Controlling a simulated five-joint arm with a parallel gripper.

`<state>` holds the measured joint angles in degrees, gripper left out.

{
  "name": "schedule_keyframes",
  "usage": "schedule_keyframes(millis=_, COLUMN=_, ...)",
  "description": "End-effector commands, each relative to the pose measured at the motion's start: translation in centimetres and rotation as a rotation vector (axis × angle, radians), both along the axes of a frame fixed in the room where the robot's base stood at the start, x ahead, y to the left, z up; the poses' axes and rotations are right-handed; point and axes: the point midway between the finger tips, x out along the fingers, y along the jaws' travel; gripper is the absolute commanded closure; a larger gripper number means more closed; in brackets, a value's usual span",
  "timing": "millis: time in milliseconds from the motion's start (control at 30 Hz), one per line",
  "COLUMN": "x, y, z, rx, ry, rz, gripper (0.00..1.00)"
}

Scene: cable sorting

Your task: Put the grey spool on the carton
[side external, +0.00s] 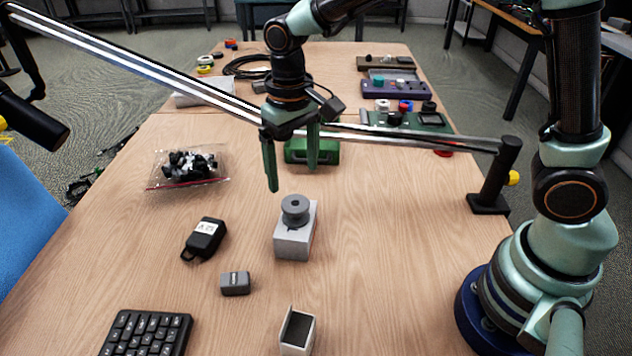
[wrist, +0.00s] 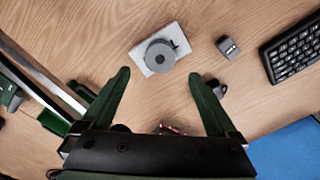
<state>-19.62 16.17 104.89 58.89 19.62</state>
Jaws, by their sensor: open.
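The grey spool (side external: 295,208) sits on top of the pale grey carton (side external: 293,243) on the table. In the wrist view the spool (wrist: 160,55) lies on the carton (wrist: 145,50), towards one end of its top, ahead of the fingertips. My gripper (side external: 291,172) is open and empty, with its green fingers pointing down above and behind the spool, apart from it. In the wrist view the two fingers (wrist: 158,74) are spread wide, with nothing between their tips touching them.
A black adapter (side external: 204,239), a small grey block (side external: 235,283), a keyboard (side external: 147,333) and an open box (side external: 297,331) lie nearby. Behind are a green box (side external: 312,151) and a bag of black parts (side external: 188,166). A metal bar (side external: 150,68) crosses above. Table right of the carton is clear.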

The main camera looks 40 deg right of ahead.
Motion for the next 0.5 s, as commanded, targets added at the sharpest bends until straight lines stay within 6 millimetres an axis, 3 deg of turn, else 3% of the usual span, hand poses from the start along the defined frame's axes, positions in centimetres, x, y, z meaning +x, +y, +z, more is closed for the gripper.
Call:
schedule_keyframes(millis=100, x=0.0, y=0.0, z=1.9, rx=0.001, ry=-0.003, rz=0.000, gripper=0.06)
schedule_keyframes(millis=333, x=-0.1, y=-0.3, z=3.7, rx=0.003, ry=-0.008, rz=-0.001, gripper=0.06)
schedule_keyframes(millis=500, x=-1.1, y=-2.7, z=5.9, rx=0.023, ry=-0.076, rz=-0.005, gripper=0.06)
